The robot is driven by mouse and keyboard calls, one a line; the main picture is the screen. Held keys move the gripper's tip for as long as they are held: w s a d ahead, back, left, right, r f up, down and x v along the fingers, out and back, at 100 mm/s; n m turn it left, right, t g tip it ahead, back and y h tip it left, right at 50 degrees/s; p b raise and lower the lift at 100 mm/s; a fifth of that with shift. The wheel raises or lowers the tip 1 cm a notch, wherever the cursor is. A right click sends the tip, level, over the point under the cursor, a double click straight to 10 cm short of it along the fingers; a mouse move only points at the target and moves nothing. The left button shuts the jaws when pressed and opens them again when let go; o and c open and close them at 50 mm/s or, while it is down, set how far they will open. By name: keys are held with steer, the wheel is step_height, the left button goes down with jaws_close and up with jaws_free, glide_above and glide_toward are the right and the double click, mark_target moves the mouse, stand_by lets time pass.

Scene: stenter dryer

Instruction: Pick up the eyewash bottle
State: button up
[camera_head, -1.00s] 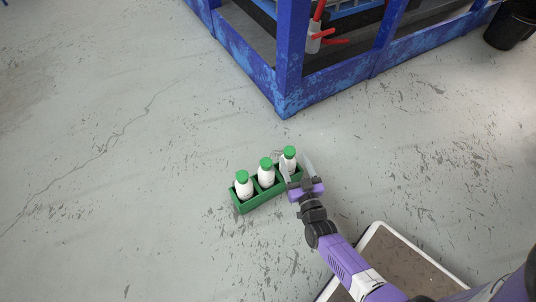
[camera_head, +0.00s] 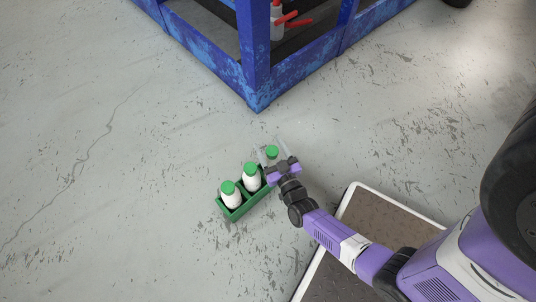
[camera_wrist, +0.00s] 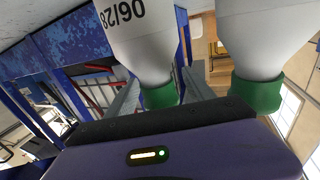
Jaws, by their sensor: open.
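Three white eyewash bottles with green caps stand in a green holder (camera_head: 233,213): a left one (camera_head: 231,196), a middle one (camera_head: 251,178) and a right one (camera_head: 272,152). My gripper (camera_head: 273,149) is at the right bottle, open, with one finger on each side of its cap; the rest of that bottle is mostly hidden. In the wrist view one bottle, marked "06/28" (camera_wrist: 142,40), shows cap-down between my two fingers (camera_wrist: 160,92), and I cannot tell whether they touch it. A second bottle (camera_wrist: 265,35) is beside it, outside the fingers.
A worn blue machine frame (camera_head: 255,85) stands behind the holder, with a white bottle with red parts (camera_head: 278,22) inside it. The grey floor left of the holder is clear. My base is at the lower right.

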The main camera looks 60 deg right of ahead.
steer(key=shift+w+d, duration=0.2)
steer(key=shift+w, duration=0.1)
jaws_close()
steer(key=shift+r, duration=0.1)
stand_by(1.1)
